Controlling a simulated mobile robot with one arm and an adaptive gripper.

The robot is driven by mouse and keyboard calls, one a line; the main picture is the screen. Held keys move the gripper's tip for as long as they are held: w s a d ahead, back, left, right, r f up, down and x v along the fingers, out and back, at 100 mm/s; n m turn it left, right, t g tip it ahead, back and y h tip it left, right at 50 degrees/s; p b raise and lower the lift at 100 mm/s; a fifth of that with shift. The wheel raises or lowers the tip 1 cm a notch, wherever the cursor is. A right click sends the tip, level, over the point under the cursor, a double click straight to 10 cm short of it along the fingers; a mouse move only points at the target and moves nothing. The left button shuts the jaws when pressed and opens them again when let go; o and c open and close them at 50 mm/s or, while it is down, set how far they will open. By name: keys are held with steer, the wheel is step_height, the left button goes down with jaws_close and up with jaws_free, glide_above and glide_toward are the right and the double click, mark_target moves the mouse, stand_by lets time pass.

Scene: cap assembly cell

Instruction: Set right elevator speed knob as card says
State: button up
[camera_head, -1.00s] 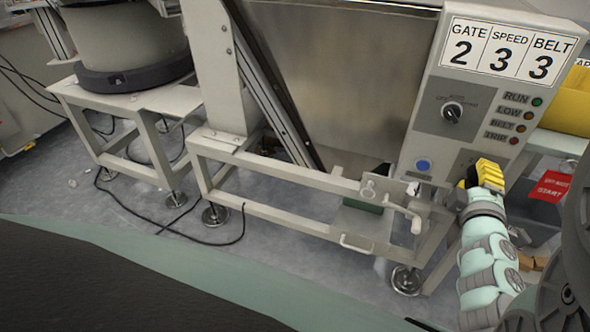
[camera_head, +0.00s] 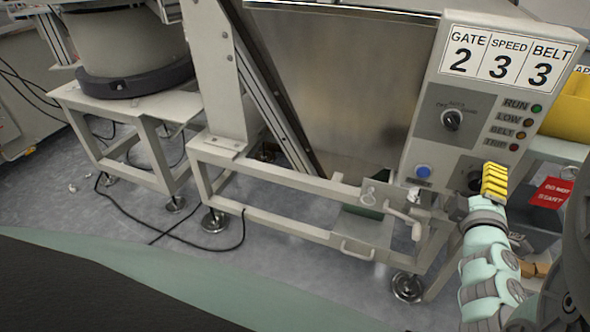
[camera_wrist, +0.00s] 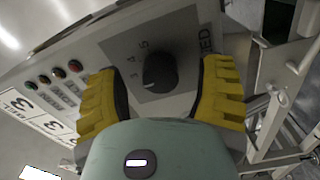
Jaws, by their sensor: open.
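The white card (camera_head: 508,58) on the control box reads GATE 2, SPEED 3, BELT 3. The dark speed knob (camera_wrist: 159,72) is on a grey dial plate in the wrist view, with 3, 4 and 5 visible around its rim. A small pale mark is at its lower left; the exact setting is hard to read. My gripper (camera_wrist: 164,68) is open, with one yellow finger on each side of the knob; contact is not clear. In the head view my gripper (camera_head: 494,182) is at the lower panel, partly hiding the knob (camera_head: 470,174).
A selector knob (camera_head: 452,120), indicator lamps (camera_head: 537,108) and a blue button (camera_head: 423,172) are on the same panel. A red tag (camera_head: 551,192) hangs to the right. A crank handle (camera_head: 405,218) protrudes from the frame below left.

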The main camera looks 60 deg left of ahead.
steer(key=v, duration=0.7)
stand_by(0.4)
